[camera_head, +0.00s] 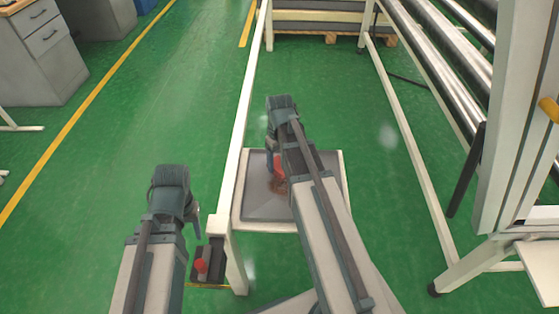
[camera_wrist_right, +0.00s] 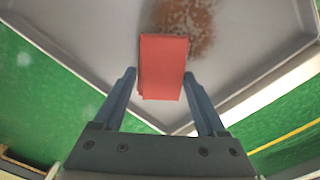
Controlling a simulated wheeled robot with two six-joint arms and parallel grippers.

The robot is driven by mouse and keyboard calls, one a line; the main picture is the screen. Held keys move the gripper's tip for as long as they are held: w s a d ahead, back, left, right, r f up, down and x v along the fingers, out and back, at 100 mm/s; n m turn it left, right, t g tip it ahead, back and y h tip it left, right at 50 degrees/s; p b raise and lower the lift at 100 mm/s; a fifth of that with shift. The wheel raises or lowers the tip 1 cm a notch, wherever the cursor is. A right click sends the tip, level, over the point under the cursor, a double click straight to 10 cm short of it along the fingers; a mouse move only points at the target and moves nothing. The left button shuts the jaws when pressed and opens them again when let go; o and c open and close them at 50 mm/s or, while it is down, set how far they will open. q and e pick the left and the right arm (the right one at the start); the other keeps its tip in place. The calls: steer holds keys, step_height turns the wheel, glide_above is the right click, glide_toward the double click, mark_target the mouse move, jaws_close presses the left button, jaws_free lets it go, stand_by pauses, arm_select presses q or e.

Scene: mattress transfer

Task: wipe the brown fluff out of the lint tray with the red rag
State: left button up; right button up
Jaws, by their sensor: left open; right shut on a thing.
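The lint tray (camera_head: 256,207) is a shallow grey tray with a pale rim on the floor, and it fills much of the right wrist view (camera_wrist_right: 85,35). A patch of brown fluff (camera_wrist_right: 192,22) lies in it, just beyond and beside the rag. My right gripper (camera_wrist_right: 160,75) is shut on the red rag (camera_wrist_right: 163,67), over the tray. In the head view the rag (camera_head: 279,168) shows partly behind my right arm. I cannot tell whether the rag touches the tray floor. My left gripper (camera_head: 193,216) is open and empty, left of the tray.
A white frame rail (camera_head: 243,120) runs along the tray's left side, between my arms. A dark box with a red knob (camera_head: 200,266) sits by the frame's foot. Metal rollers (camera_head: 440,60) stand at the right.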

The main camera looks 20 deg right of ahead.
mark_target(279, 173)
steer(key=shift+f+b, duration=0.7)
steer(key=shift+f, duration=0.05)
steer(key=shift+s+a+r, duration=0.1)
steer(key=shift+s+a, duration=0.2)
steer(key=shift+s, duration=0.3)
steer(key=shift+s+a, duration=0.3)
steer(key=shift+s, duration=0.35)
steer(key=shift+s+a+r, duration=0.1)
steer(key=shift+s+a, duration=0.2)
steer(key=shift+s, duration=0.3)
steer(key=shift+f, duration=0.1)
steer(key=shift+s+a+f, duration=0.1)
steer(key=shift+s+a, duration=0.2)
steer(key=shift+s, duration=0.3)
steer(key=shift+s+a+r, duration=0.1)
steer(key=shift+s+a, duration=0.2)
steer(key=shift+s, duration=0.3)
steer(key=shift+s+a+f, duration=0.1)
steer(key=shift+s+a, duration=0.2)
steer(key=shift+s, duration=0.3)
steer(key=shift+s+a, duration=0.3)
steer(key=shift+s, duration=0.3)
steer(key=shift+s+a, duration=0.25)
steer(key=shift+s, duration=0.35)
steer(key=shift+s+a, duration=0.3)
steer(key=shift+s, duration=0.3)
steer(key=shift+w, duration=0.15)
